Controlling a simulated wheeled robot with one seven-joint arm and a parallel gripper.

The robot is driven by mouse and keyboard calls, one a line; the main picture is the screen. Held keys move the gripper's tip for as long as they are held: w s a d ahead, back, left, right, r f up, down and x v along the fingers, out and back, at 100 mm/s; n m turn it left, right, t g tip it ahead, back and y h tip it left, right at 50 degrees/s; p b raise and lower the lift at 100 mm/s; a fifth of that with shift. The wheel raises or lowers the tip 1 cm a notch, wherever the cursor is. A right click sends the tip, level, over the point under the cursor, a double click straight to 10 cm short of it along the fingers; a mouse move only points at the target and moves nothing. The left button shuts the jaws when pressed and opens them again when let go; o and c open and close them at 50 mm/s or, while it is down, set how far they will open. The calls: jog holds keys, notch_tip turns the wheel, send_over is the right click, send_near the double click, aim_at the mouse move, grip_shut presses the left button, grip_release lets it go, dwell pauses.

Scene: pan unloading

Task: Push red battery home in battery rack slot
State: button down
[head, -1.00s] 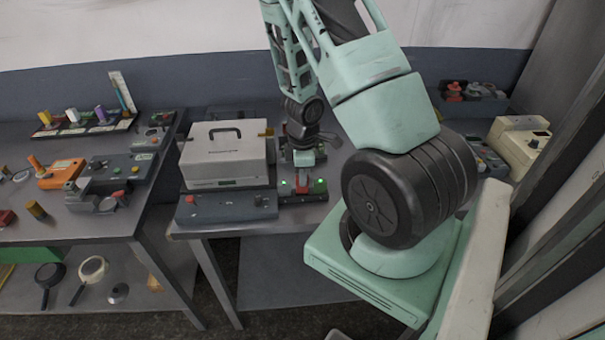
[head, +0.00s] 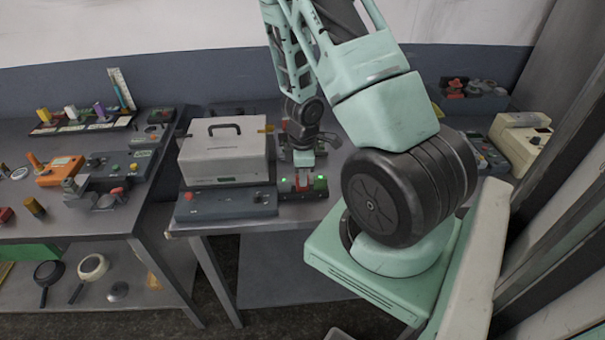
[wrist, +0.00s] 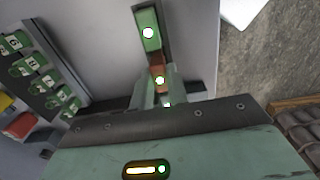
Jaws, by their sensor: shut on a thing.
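The battery rack (head: 290,195) is a dark block at the front edge of the middle table, with green lights at its left and right ends. My gripper (head: 303,178) points down over the rack's middle. It is shut on the red battery (wrist: 157,72), which shows between the fingers in the wrist view. Its lower part is hidden by the fingers and rack, so its depth in the slot cannot be told. A green battery (wrist: 149,30) with a lit spot sits in line with it in the wrist view.
A pale case with a black handle (head: 222,158) stands close left of the rack, behind a grey panel with a red button (head: 225,205). A cream device (head: 520,140) stands at the far right. The left table holds several devices.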

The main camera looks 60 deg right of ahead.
jog(key=shift+f, duration=0.35)
jog(key=c, duration=1.3)
grip_release()
notch_tip(320, 180, up, 17)
jog(key=p, duration=0.9)
jog(key=shift+r, duration=0.2)
